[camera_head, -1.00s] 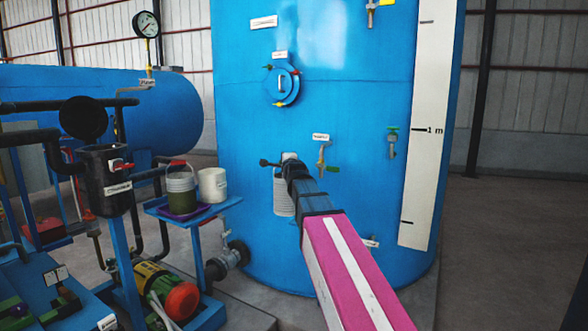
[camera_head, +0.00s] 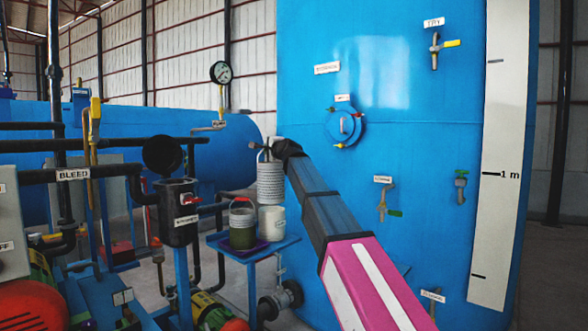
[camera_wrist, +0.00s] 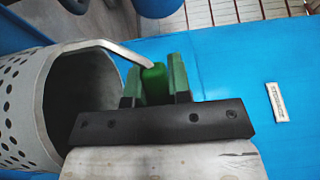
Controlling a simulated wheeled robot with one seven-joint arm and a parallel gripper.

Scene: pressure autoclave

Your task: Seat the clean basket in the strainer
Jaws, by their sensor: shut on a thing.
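The clean basket (camera_head: 270,183), a pale perforated cylinder, hangs upright below my gripper (camera_head: 266,148) in the head view. In the wrist view the basket (camera_wrist: 22,105) is at the left, its open mouth showing. My gripper (camera_wrist: 155,82) is shut on the green grip of its wire handle (camera_wrist: 115,48). The strainer (camera_head: 178,225) is a black labelled pot to the left of the basket. Its round black lid (camera_head: 162,155) stands open, tipped up behind the mouth. The inside of the strainer is hidden.
Black pipes (camera_head: 85,174) run left of the strainer. A blue tank (camera_head: 420,100) stands behind my arm.

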